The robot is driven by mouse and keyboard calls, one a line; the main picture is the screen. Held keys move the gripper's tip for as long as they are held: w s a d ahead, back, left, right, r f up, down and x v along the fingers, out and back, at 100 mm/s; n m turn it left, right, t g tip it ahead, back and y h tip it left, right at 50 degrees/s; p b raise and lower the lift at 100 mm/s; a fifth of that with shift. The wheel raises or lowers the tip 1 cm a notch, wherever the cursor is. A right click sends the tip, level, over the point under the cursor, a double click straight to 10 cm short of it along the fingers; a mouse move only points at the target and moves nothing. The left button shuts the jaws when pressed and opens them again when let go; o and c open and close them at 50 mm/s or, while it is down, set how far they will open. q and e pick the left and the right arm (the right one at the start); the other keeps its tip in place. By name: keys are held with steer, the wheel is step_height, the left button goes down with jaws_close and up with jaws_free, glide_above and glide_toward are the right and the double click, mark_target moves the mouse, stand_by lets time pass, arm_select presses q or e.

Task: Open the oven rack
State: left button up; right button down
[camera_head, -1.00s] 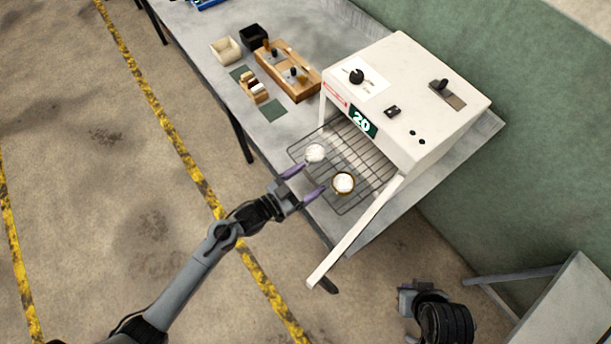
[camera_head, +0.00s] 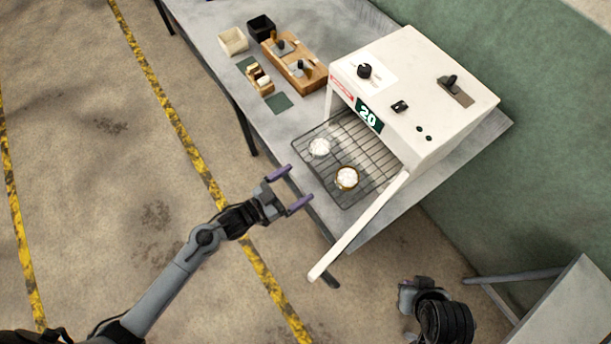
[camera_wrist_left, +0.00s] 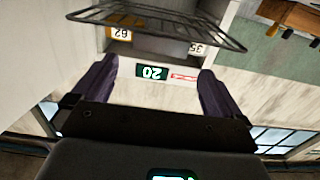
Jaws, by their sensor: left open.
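The wire oven rack (camera_head: 330,186) sticks out of the front of the white oven (camera_head: 414,88). A white item (camera_head: 319,147) and a brown-rimmed bowl with white contents (camera_head: 347,177) rest on it. The rack also shows in the left wrist view (camera_wrist_left: 150,22), seen from below. The oven door (camera_head: 350,236) hangs open on the right side. My left gripper (camera_head: 289,187) is open and empty, just in front of the rack's near edge and apart from it. My right gripper (camera_head: 412,290) is at the lower right, far from the rack; its fingers are not clear.
A wooden block with tools (camera_head: 297,66), a cream box (camera_head: 233,40), a black box (camera_head: 261,27) and a small wooden holder (camera_head: 259,80) stand on the grey table (camera_head: 215,70). The floor in front is clear. A green wall (camera_head: 540,130) is behind the oven.

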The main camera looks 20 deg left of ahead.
arm_select(q)
steer(key=v, duration=0.5)
stand_by(0.4)
step_height(320, 180, up, 3)
steer(key=s+d+n+y, duration=0.2)
steer(key=d, duration=0.1)
steer(key=s+a+n+g+y, duration=0.4)
steer(key=s+a+g+y, duration=0.5)
steer(key=s+g, duration=0.25)
step_height(320, 180, up, 18)
steer(key=t+p, duration=0.1)
steer(key=p, duration=1.7)
steer(key=shift+s+p, duration=0.3)
